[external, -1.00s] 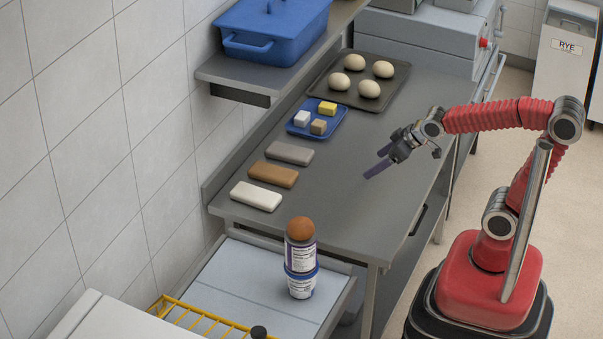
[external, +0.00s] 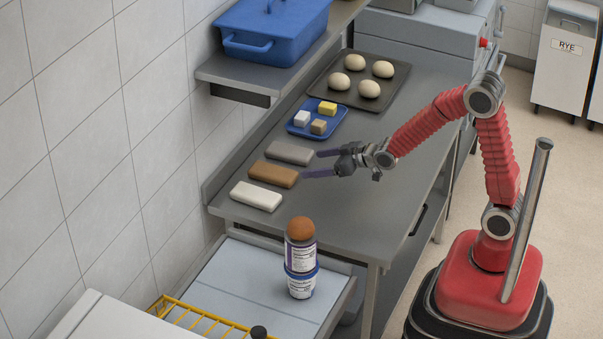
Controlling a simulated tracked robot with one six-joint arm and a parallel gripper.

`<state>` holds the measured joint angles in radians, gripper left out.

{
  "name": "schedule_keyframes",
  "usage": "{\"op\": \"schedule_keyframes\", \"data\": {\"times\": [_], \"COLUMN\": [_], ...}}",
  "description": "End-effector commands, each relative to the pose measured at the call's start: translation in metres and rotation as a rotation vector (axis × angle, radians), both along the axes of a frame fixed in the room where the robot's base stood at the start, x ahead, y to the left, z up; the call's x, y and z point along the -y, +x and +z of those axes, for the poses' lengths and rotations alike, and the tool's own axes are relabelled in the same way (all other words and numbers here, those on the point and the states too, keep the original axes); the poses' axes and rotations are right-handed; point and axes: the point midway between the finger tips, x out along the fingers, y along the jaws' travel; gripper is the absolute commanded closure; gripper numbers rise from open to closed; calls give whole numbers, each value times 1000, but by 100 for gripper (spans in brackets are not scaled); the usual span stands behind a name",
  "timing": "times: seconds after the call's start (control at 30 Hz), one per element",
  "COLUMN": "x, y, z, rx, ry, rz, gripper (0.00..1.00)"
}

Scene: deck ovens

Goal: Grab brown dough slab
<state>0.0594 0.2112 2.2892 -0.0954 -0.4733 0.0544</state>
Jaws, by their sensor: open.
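The brown dough slab (external: 273,174) lies flat on the grey steel table (external: 350,215), in the middle of a row of three slabs. A grey slab (external: 290,152) lies just behind it and a white slab (external: 256,196) just in front. My gripper (external: 311,164) is open and empty, to the right of the brown slab. Its two dark purple fingers point left, the nearer fingertip close to the brown slab's right end. I cannot tell whether that tip touches the slab.
Behind the slabs are a blue tray (external: 296,131) with small blocks and a dark baking tray (external: 319,87) with dough balls. A shelf (external: 225,72) holding a blue bin (external: 272,30) overhangs the back left. Stacked containers (external: 301,270) stand in front. The table's right side is clear.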

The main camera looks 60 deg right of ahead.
Motion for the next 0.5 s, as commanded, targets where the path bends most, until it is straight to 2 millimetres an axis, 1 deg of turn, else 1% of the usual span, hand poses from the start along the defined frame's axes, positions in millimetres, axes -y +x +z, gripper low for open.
{"op": "schedule_keyframes", "data": {"times": [0.03,0.17,0.3,0.5], "x": [1,1,1,1], "y": [6,16,20,20], "z": [-9,-18,-20,-20], "rx": [11,49,65,66], "ry": [3,6,8,8], "rz": [1,5,6,7], "gripper": [20,20,20,20]}}
